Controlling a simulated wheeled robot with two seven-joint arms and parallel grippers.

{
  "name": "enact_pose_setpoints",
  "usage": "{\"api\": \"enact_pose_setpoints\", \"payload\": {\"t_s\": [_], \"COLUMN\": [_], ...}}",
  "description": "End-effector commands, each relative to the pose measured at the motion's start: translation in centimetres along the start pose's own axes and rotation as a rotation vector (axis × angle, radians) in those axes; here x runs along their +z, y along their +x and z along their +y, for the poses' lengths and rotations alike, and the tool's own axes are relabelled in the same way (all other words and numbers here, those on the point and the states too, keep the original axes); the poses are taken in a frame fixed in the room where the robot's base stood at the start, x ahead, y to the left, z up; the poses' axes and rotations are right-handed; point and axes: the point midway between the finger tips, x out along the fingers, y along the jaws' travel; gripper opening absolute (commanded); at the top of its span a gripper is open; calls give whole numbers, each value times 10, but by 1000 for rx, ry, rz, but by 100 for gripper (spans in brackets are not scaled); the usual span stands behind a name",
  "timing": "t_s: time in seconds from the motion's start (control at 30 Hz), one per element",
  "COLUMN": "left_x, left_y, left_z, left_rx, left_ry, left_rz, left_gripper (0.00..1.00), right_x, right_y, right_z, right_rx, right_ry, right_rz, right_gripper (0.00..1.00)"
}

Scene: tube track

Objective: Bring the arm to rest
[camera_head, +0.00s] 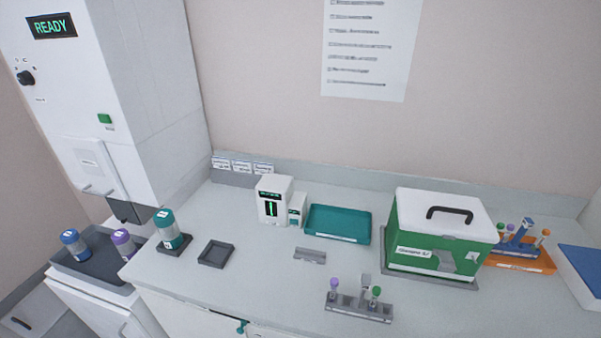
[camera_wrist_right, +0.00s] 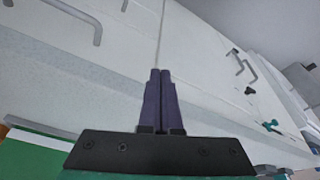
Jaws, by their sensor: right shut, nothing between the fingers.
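My right gripper (camera_wrist_right: 160,95) shows in the right wrist view with its two dark fingers together and nothing between them. White cabinet fronts with grey handles (camera_wrist_right: 242,68) lie beyond the fingers. The right gripper does not show in the head view. My left gripper is not in either view.
The counter (camera_head: 265,285) bears a grey rack (camera_head: 358,312) with capped tubes, a green and white box (camera_head: 440,232), a teal tray (camera_head: 338,224) and an orange tray (camera_head: 520,266). A white machine (camera_head: 110,100) reading READY stands at left.

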Motion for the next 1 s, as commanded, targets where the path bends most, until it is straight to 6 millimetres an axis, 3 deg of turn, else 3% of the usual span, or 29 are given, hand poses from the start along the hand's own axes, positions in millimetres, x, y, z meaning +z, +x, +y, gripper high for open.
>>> {"api": "enact_pose_setpoints", "payload": {"t_s": [0.03,0.17,0.27,0.37,0.4,0.5,0.6,0.7,0.8,1.0], "left_x": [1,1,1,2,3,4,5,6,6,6], "left_y": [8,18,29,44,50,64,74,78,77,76], "left_z": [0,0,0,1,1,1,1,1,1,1], "left_rx": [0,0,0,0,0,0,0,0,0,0], "left_ry": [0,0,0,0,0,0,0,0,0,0], "left_rz": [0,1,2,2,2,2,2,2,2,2], "left_gripper": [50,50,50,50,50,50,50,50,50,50], "right_x": [8,30,60,106,131,198,256,290,301,302], "right_y": [26,89,145,208,233,284,310,317,317,316], "right_z": [-1,-5,-8,-11,-13,-16,-16,-16,-16,-16], "right_rx": [-2,-7,-11,-15,-17,-20,-23,-24,-24,-24], "right_ry": [-1,-5,-9,-15,-18,-27,-34,-38,-40,-40], "right_rz": [-13,-38,-64,-95,-110,-144,-170,-182,-186,-186], "right_gripper": [0,0,0,0,0,0,0,0,0,0]}}
